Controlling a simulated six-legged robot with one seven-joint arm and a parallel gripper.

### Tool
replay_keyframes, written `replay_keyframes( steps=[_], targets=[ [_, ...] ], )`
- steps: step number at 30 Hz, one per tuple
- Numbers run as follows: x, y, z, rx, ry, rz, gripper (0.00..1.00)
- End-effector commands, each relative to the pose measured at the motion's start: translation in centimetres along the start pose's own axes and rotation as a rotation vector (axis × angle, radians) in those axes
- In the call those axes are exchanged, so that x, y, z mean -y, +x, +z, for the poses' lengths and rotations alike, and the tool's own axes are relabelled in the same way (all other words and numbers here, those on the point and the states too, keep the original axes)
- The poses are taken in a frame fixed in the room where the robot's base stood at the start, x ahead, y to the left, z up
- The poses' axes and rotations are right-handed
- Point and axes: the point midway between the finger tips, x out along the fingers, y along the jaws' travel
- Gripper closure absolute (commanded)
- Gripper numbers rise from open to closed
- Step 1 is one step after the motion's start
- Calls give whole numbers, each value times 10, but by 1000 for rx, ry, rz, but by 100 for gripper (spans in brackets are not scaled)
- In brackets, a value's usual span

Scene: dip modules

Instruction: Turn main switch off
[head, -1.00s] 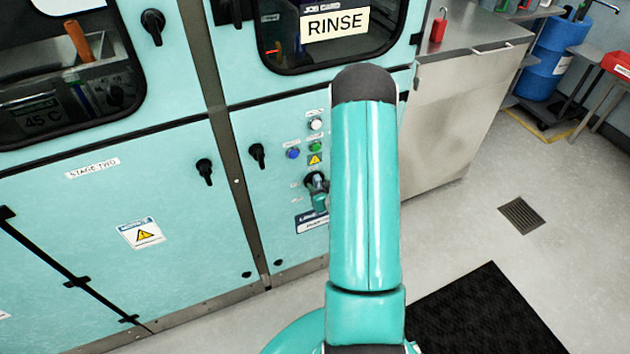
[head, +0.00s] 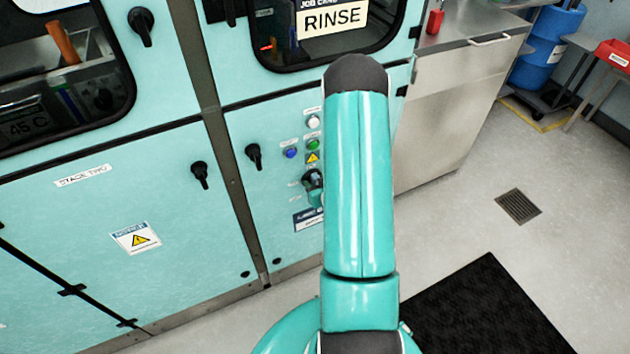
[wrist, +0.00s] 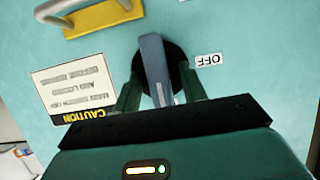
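The main switch (wrist: 155,68) shows in the wrist view as a grey-blue handle on a round black base, on a light teal panel. A white label (wrist: 208,60) reading OFF, upside down in this view, is to the right of it. My gripper (wrist: 160,80) is open, with one dark green finger on each side of the handle. Gaps show between the fingers and the handle; I cannot tell whether either touches.
A yellow base with a grey bar (wrist: 103,18) and a caution plate (wrist: 73,88) are near the switch. White, green and blue buttons (head: 291,153) are above it, and a black latch (head: 253,155) is to its left. Open floor and a black mat (head: 490,310) lie at right.

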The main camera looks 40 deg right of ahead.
Motion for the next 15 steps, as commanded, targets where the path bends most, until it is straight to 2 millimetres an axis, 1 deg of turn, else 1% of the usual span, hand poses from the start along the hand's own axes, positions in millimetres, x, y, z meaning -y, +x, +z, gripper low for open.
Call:
replay_keyframes(
  steps=[1,3,5,6,15],
  targets=[
    [0,0,0,0,0,-1,66],
    [0,0,0,0,0,-1,80],
    [0,0,0,0,0,-1,92],
    [0,0,0,0,0,0,99],
    [1,2,0,1,-17,7,100]
  ],
)
